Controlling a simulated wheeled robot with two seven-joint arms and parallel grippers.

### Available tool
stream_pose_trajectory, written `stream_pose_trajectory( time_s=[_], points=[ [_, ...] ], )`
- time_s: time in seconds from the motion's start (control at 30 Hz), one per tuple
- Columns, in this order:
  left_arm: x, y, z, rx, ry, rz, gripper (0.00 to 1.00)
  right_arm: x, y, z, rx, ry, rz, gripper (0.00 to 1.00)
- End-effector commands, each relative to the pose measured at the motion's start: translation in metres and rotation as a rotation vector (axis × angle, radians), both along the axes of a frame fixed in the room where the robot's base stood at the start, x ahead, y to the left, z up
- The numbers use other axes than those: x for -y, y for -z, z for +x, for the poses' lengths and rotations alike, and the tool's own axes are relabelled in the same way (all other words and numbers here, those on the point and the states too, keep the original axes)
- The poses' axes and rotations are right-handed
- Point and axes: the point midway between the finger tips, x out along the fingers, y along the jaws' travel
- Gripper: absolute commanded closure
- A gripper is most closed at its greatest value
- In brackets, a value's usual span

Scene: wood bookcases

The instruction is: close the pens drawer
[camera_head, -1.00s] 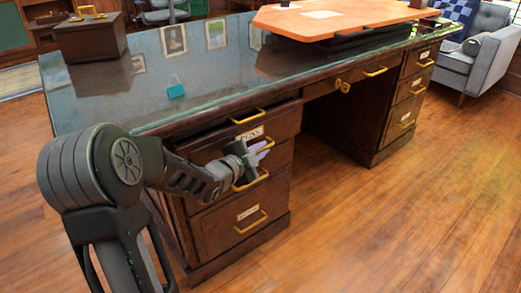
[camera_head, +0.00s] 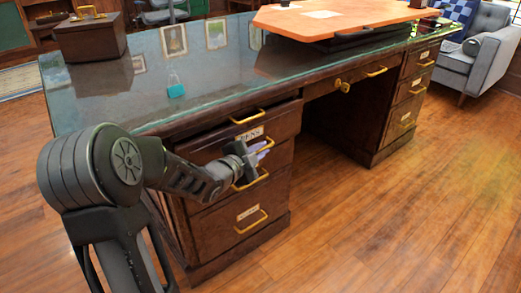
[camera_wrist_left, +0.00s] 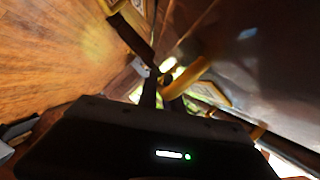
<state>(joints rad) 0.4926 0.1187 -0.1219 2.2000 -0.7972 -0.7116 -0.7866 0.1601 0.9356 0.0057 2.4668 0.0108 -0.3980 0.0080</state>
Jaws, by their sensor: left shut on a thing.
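The pens drawer (camera_head: 283,127) is the upper labelled drawer in the desk's left pedestal. Its front stands out a little from the desk, with a dark gap above it. Its pale label (camera_head: 250,135) is partly readable. My left gripper (camera_head: 259,151) is in front of the drawer, at the brass handle (camera_head: 267,144) below the label. In the left wrist view the fingers (camera_wrist_left: 166,88) are beside a yellow brass bar (camera_wrist_left: 188,76) and shut on it. The fingertips are partly hidden in the head view. My right gripper is not in view.
Another brass handle (camera_head: 248,117) is just above the label. A lower drawer (camera_head: 218,228) has its own label and handle. The wooden floor (camera_head: 380,220) at right is clear.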

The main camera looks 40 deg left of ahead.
Motion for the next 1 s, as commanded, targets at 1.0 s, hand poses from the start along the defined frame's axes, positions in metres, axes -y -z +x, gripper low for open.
stream_pose_trajectory(
  time_s=[1.0],
  points=[
    [-0.028, -0.001, 0.008, 0.001, -0.002, 0.001, 0.68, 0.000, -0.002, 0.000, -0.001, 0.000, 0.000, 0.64]
  ],
)
